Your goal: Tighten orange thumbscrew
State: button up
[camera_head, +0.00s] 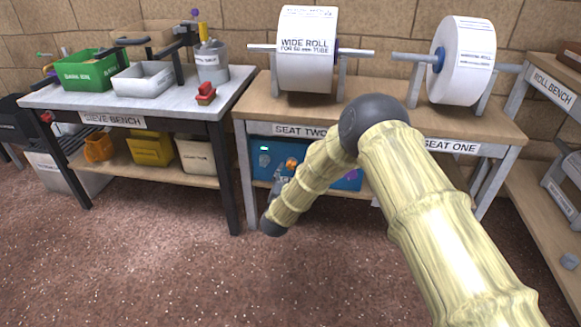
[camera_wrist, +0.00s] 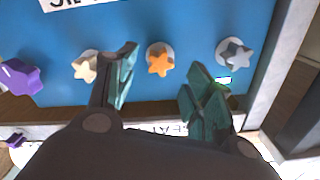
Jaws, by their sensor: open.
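The orange star-shaped thumbscrew (camera_wrist: 160,59) sits on a blue panel (camera_wrist: 185,20) in the wrist view. It also shows in the head view (camera_head: 291,163), beside my forearm. My gripper (camera_wrist: 163,60) is open, with its two teal-padded fingers spread. In the wrist picture the orange thumbscrew lies between the fingertips. Nothing is held, and I cannot tell how far the tips are from the panel. In the head view my arm hides much of the panel.
A cream knob (camera_wrist: 86,66) is close beside the left finger, and a grey knob (camera_wrist: 234,53) is right of the right finger. A purple knob (camera_wrist: 20,76) is at far left. Bench legs flank the panel. Two large paper rolls (camera_head: 305,60) stand on the bench above.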

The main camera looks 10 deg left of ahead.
aim_at(291, 167)
jog(key=shift+w, duration=0.2)
dwell(0.3)
jog(key=shift+w+b, duration=0.4)
jog(key=shift+w, duration=1.4)
jog(key=c, duration=1)
